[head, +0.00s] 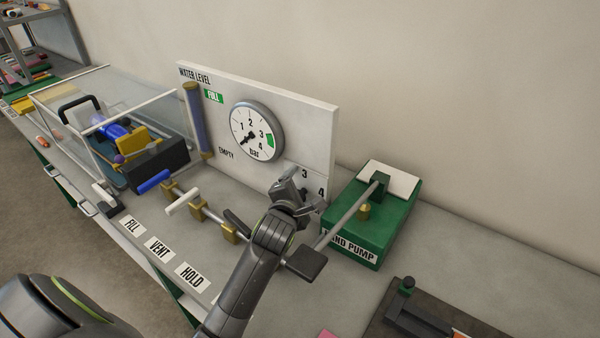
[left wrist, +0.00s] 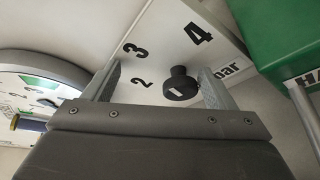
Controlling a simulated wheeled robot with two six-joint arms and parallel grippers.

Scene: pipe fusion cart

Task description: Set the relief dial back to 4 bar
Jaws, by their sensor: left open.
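The relief dial is a small black round knob (left wrist: 181,84) on a white panel marked 2, 3, 4 and "bar". It shows between my fingers in the left wrist view. A short white mark is on the knob; I cannot tell which number it points at. In the head view my left gripper (head: 292,188) is in front of the dial panel and hides the knob, with only 3 and 4 showing beside it. In the left wrist view the left gripper (left wrist: 160,86) is open, one finger on each side of the knob, with gaps visible. My right gripper is not in view.
A round pressure gauge (head: 257,131) is on the white board (head: 310,120), its needle pointing lower left. The green hand pump (head: 375,225) stands close on the right, its lever reaching near my left arm. Valves with handles (head: 183,202) are to the left, beside a clear-walled box (head: 110,130).

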